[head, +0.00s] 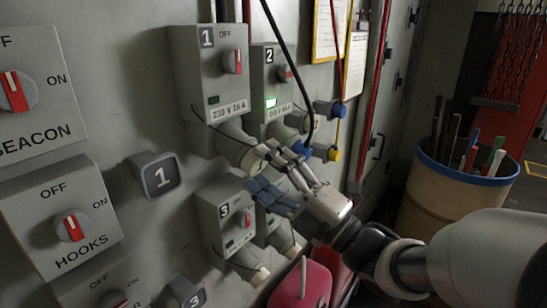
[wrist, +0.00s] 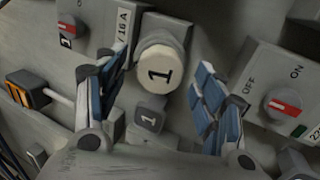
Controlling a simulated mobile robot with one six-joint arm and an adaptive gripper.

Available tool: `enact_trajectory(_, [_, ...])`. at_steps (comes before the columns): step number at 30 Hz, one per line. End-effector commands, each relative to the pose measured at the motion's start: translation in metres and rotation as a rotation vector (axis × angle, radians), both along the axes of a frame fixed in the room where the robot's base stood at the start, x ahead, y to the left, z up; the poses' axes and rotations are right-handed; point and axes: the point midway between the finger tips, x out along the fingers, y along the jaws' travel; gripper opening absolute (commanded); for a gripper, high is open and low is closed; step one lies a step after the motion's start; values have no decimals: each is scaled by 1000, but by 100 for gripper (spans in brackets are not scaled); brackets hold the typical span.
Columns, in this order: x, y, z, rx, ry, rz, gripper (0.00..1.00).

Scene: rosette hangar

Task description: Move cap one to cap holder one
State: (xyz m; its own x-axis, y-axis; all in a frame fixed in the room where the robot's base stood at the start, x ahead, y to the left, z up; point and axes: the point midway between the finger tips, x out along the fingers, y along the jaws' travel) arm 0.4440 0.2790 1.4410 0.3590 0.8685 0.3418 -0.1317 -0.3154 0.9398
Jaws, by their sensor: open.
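Cap one is a round cream cap (head: 238,153) with a black 1 on its face. It sits on the socket under switch box 1. In the wrist view cap one (wrist: 160,72) lies between the two blue-padded fingers, with visible gaps on both sides. My gripper (head: 263,170) is open and empty, its fingertips close to the cap in the head view. Cap holder one is a grey rounded block (head: 157,175) marked 1 on the wall, left of and below the cap. It also shows in the wrist view (wrist: 149,118), below the cap, and looks bare.
Switch box 2 (head: 268,88) with blue plugs stands right of box 1 (head: 212,85), and switch box 3 (head: 226,217) below. A black cable hangs past box 2. A red canister (head: 302,285) and a barrel (head: 453,190) of rods are lower right. Bare wall surrounds the holder.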

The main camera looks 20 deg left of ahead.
Motion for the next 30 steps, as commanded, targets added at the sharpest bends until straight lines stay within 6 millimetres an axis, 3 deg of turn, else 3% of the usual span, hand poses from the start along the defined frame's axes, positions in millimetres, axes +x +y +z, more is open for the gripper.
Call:
enact_trajectory(6, [3, 8, 3, 1, 0, 0, 63])
enact_trajectory(30, [3, 8, 3, 1, 0, 0, 63])
